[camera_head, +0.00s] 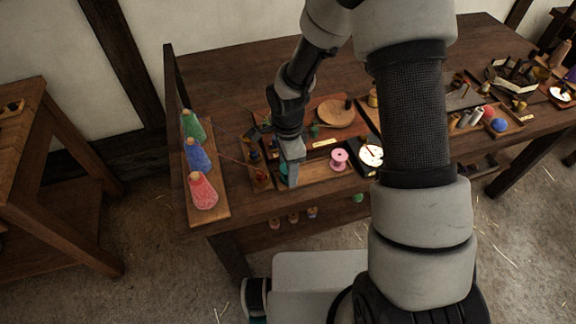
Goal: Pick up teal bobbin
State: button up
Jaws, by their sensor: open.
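My arm reaches over the dark wooden table (240,92), and my gripper (291,175) points down at the front of a wooden tray. A small teal thing (283,169), likely the teal bobbin, shows at the left edge of the gripper's fingers. The fingers hide most of it. I cannot tell whether it is between them or just behind them. The gripper is open. A pink bobbin (339,159) stands in the tray to the right of the gripper, apart from it.
Red (203,192), blue (197,156) and green (191,126) thread cones stand on a board at the left end. A round wooden disc (335,113) lies behind the gripper. A lit black-framed item (370,155) is right of the pink bobbin. My arm hides the table's middle.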

jog(key=c, duration=0.7)
jog(key=shift+r+p, duration=2.35)
jog(key=shift+r, duration=1.7)
jog(key=shift+c, duration=0.2)
